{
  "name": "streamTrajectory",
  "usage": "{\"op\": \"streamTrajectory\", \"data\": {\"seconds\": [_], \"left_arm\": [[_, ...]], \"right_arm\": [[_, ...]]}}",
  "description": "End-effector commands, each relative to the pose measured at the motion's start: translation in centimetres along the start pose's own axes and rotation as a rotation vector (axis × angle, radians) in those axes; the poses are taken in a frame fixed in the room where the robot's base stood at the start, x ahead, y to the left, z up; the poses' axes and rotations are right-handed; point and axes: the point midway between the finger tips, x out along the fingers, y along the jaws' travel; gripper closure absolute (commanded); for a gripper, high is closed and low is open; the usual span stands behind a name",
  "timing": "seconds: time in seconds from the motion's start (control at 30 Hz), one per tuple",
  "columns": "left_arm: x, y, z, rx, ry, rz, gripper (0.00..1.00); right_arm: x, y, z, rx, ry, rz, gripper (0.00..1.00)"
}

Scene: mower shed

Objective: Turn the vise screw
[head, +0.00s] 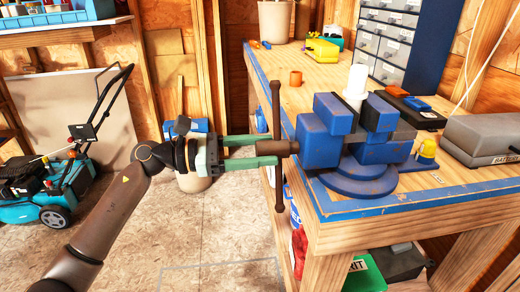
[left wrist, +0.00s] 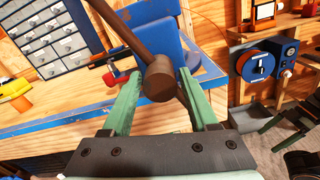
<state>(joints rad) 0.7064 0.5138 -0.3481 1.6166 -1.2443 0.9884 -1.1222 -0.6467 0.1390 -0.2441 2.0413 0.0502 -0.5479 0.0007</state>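The blue vise (head: 330,140) is mounted at the left front corner of the workbench. Its brown screw handle (head: 278,190) stands nearly upright in the head view, passing through the screw's head. My left gripper (head: 276,153) points right at the screw, with green fingertips at the handle, one above and one below the screw's axis. In the left wrist view, the round screw head (left wrist: 158,82) lies between the fingers, with a narrow gap seeming to show on each side. The gripper is open around it. The handle (left wrist: 118,28) runs to the upper left there.
The workbench (head: 300,100) has a blue edge and carries an orange cup (head: 296,78), a blue drawer cabinet (head: 385,40) and a grey battery box (head: 485,138). A teal mower (head: 50,190) stands on the left.

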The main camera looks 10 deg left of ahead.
Motion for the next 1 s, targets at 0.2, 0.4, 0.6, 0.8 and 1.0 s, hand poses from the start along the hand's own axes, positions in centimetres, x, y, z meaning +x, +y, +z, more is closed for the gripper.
{"op": "streamTrajectory", "data": {"seconds": [0.2,0.4,0.6,0.8,1.0], "left_arm": [[-0.03,0.0,-0.01,0.0,0.0,0.0,0.66],[-0.03,0.0,-0.01,0.0,0.0,0.0,0.89],[-0.04,0.0,-0.02,0.0,0.0,0.0,1.0],[-0.04,0.01,0.03,-0.017,0.001,0.0,1.0],[-0.05,0.05,0.1,-0.096,0.002,0.001,1.0]], "right_arm": [[-0.03,0.09,-0.04,-0.006,0.001,0.0,0.11],[-0.05,0.15,-0.03,-0.009,0.0,0.0,0.11],[-0.05,0.16,-0.05,-0.01,0.001,0.0,0.11],[-0.16,0.14,-0.19,-0.009,0.001,0.0,0.11],[-0.55,0.07,-0.65,-0.009,0.002,0.0,0.11]]}}
